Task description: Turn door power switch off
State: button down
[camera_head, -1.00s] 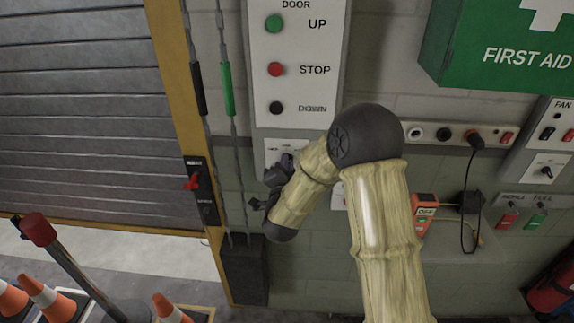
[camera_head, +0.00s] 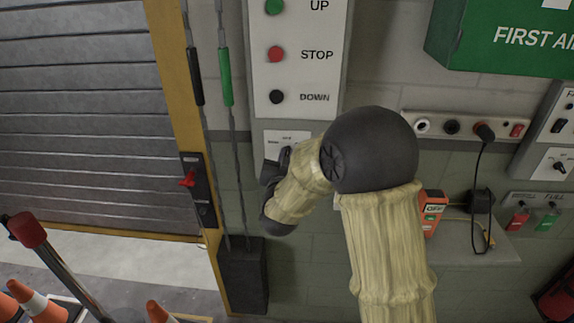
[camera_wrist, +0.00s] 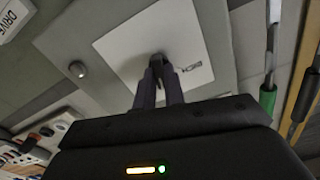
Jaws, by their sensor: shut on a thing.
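The white switch plate (camera_head: 285,137) sits on the wall just below the door's UP, STOP and DOWN panel (camera_head: 296,75). Its small lettering is only partly readable. In the wrist view the plate (camera_wrist: 150,45) carries a small dark switch knob (camera_wrist: 158,58). My gripper (camera_wrist: 159,72) reaches the plate with its two fingers close together, shut on the knob. In the head view my gripper (camera_head: 284,157) is at the plate's lower part, and my arm hides the knob and some of the plate.
A red-handled switch (camera_head: 188,179) is on the door frame at left, beside hanging chains with a green sleeve (camera_head: 226,77). A socket strip (camera_head: 468,129), an orange device (camera_head: 432,211) and a first aid box (camera_head: 500,40) are at right. Cones stand at lower left.

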jog(key=shift+f+n+b, duration=0.1)
jog(key=shift+n+b, duration=0.35)
jog(key=shift+n, duration=0.85)
jog(key=c, duration=1.5)
grip_release()
jog(key=shift+a, duration=0.15)
jog(key=s+b, duration=0.5)
jog(key=s, duration=1.2)
jog(key=shift+s+a, duration=0.2)
